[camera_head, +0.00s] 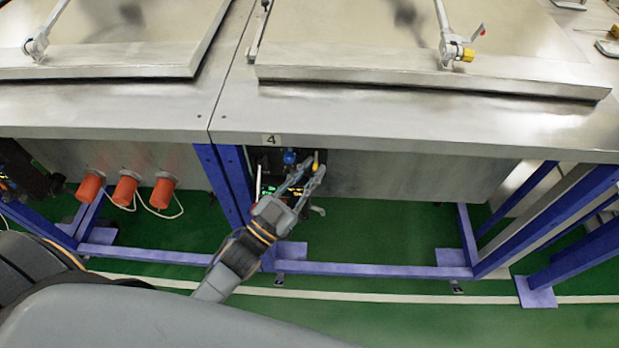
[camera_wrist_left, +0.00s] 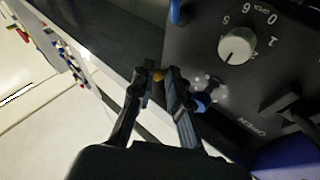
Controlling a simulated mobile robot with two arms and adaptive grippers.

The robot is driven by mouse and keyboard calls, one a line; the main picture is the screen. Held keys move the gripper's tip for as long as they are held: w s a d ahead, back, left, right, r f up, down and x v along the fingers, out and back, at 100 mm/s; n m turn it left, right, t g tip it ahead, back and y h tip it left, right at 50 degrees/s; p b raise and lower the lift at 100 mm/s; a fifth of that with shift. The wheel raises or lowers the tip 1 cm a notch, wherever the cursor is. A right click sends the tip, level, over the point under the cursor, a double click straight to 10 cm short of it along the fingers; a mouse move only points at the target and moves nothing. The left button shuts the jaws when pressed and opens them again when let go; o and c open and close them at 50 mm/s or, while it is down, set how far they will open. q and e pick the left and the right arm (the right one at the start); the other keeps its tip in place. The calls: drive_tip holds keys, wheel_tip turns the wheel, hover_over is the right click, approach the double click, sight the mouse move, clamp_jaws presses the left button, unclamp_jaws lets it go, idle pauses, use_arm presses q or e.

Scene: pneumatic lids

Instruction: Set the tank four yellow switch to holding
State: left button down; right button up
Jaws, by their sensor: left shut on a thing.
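The tank four control box (camera_head: 264,161) is a dark box below the table edge, under a label "4" (camera_head: 271,140). My right gripper is not in view.
A blue switch (camera_head: 289,157) is on the box beside my gripper. The wrist view shows a white numbered dial (camera_wrist_left: 237,45) on the box face (camera_wrist_left: 275,75). Blue frame legs (camera_head: 226,180) stand left of the box. Orange cylinders (camera_head: 126,190) hang further left. The tank lid (camera_head: 420,75) lies above.

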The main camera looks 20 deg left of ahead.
use_arm(q)
drive_tip(key=shift+r, duration=0.1)
idle(0.4)
drive_tip(key=c, duration=1.5)
unclamp_jaws()
drive_tip(key=shift+c, duration=0.2)
drive_tip(key=shift+w, duration=0.1)
drive_tip(key=v, duration=1.2)
drive_tip(key=shift+a, duration=0.1)
